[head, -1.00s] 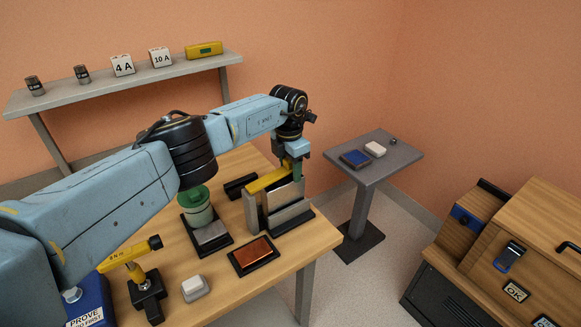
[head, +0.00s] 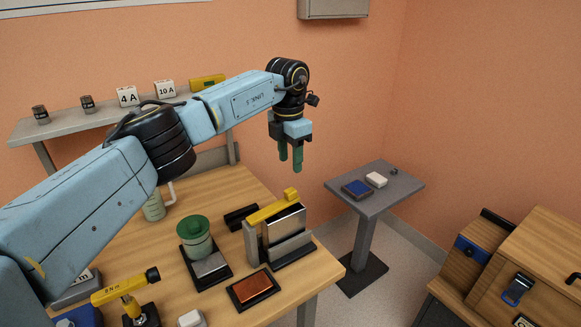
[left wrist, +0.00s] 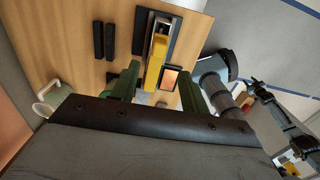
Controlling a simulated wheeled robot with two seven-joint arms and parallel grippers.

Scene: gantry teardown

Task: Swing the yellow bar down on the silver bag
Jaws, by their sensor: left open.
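The yellow bar (head: 272,210) lies along the top of an upright holder on the table, with a raised yellow knob at its far right end. The silver bag (head: 287,224) stands upright in the holder just under the bar; whether they touch I cannot tell. In the left wrist view, the bar (left wrist: 156,62) shows from above, beyond the fingers. My left gripper (head: 290,165) is open and empty, fingers pointing down, above the bar's knob end with a clear gap. Its fingers (left wrist: 160,85) show apart in the wrist view.
A green cup-like piece (head: 195,238) on a dark stand is left of the holder, with a copper plate (head: 254,289) in front. A black block (head: 240,216) lies behind. A grey pedestal (head: 400,190) stands right, apart from the table. Shelf (head: 75,124) behind.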

